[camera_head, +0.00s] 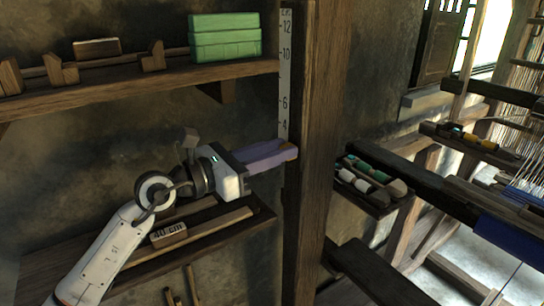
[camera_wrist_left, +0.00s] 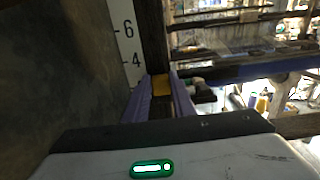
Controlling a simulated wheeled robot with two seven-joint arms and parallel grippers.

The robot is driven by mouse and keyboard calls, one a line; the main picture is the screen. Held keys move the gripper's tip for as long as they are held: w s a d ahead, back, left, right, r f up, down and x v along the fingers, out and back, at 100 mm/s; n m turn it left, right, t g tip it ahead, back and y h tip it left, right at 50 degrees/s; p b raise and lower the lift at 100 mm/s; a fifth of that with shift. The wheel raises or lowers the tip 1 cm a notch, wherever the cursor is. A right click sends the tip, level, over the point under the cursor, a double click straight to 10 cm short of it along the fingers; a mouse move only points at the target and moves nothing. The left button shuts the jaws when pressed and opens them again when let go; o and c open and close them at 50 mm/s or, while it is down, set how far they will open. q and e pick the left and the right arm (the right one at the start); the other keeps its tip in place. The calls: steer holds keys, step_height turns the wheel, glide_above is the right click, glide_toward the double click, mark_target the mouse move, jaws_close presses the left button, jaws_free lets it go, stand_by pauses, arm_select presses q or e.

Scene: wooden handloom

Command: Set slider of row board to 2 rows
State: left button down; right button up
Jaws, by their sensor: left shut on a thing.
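The row board (camera_head: 285,75) is a white upright scale with dark numbers, fixed beside the dark wooden post. The 4, 6, 10 and 12 are readable in the head view; it also shows in the left wrist view (camera_wrist_left: 126,40) with 4 and 6. My left gripper (camera_head: 284,152) has long purple fingers and reaches in from the left, below the 4. It is shut on the slider, a small yellow-orange block (camera_wrist_left: 160,86) between the fingertips in the left wrist view. The board's lower end and any 2 mark are hidden behind the fingers. My right gripper is not in view.
A shelf (camera_head: 150,88) above holds green boxes (camera_head: 225,37) and wooden pieces. A lower shelf (camera_head: 225,222) carries a rod and a "40 cm" block (camera_head: 168,234). The post (camera_head: 318,150) stands right of the fingers; a tray of spools (camera_head: 368,187) and the loom lie beyond.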

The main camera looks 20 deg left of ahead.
arm_select(q)
steer(key=shift+f, duration=0.35)
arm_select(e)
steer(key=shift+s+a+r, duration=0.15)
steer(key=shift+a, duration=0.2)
arm_select(q)
steer(key=c, duration=1.5)
jaws_free()
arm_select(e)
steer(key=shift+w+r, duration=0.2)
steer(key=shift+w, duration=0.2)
arm_select(q)
steer(key=shift+s+a, duration=0.1)
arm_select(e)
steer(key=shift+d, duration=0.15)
arm_select(q)
steer(key=b+v, duration=0.2)
steer(key=v, duration=0.8)
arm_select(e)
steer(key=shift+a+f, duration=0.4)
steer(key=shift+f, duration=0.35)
